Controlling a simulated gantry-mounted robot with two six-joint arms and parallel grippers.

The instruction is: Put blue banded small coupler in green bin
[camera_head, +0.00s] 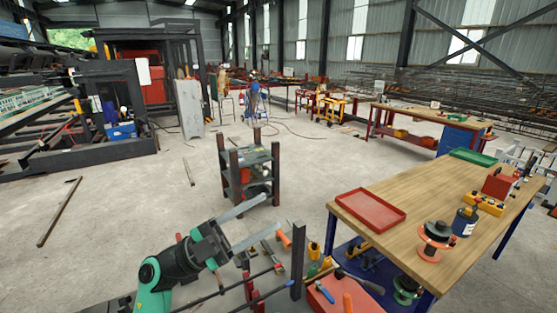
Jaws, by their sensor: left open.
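My left gripper (268,216) is in the lower middle of the head view, on a green and black arm. Its two long grey fingers are spread apart with nothing between them. It is left of the wooden table (425,225), over the floor and short of the red tray. A green tray-like bin (473,157) lies at the table's far end. I cannot make out the blue banded small coupler. My right gripper does not show.
A red tray (371,210) lies on the table's near left corner. An orange and dark spool (435,240), a blue can (465,221) and a red and yellow tool (497,186) stand right of it. A dark shelf rack (249,175) stands beyond my gripper. The table's middle is clear.

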